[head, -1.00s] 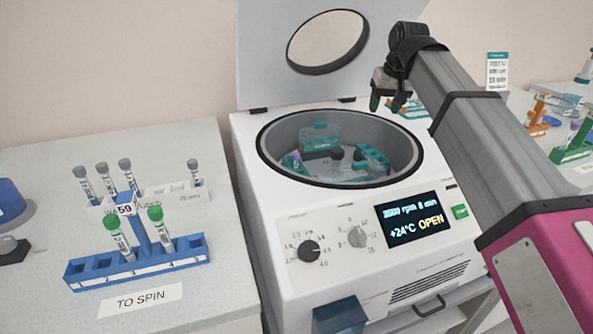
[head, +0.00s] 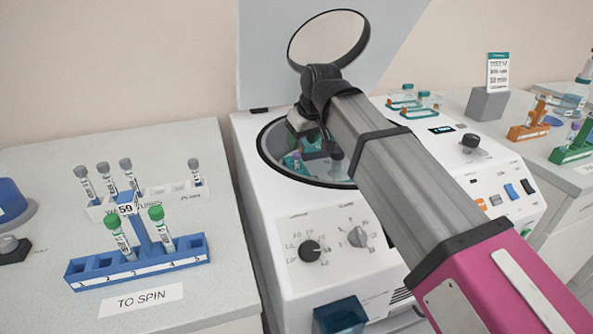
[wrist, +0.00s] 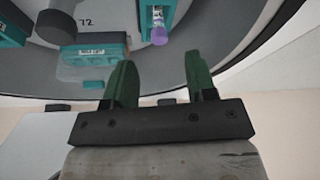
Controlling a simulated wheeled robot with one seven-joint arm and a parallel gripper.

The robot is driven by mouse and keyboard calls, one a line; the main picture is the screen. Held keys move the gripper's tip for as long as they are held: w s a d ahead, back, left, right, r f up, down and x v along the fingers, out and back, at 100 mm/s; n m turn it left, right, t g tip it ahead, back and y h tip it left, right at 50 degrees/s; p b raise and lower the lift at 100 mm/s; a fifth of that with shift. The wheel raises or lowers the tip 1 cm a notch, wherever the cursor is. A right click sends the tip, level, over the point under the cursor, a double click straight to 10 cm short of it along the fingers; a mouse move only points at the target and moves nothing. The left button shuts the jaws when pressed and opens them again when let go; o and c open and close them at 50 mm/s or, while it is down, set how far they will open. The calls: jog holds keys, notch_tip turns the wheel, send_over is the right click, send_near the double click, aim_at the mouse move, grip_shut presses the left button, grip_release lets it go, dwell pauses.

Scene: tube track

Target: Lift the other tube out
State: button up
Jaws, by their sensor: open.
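A tube with a purple cap (wrist: 159,36) sits in a teal bucket (wrist: 150,14) of the centrifuge rotor. In the head view the purple cap (head: 297,157) shows small inside the bowl, at its left. My gripper (wrist: 158,62) is open and empty, its two green fingers apart. In the wrist view the cap lies just beyond the gap between the fingertips, not between them. In the head view my arm hangs over the open centrifuge (head: 262,160) and hides the right part of the bowl.
The raised lid (head: 262,55) stands behind the bowl. Another teal bucket (wrist: 92,52) lies left of the fingers in the wrist view. A blue rack (head: 185,255) with two green-capped tubes and a white rack (head: 175,200) with grey-capped tubes stand at left.

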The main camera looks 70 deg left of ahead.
aim_at(297, 154)
jog(key=shift+x, duration=3.45)
jog(key=c, duration=0.8)
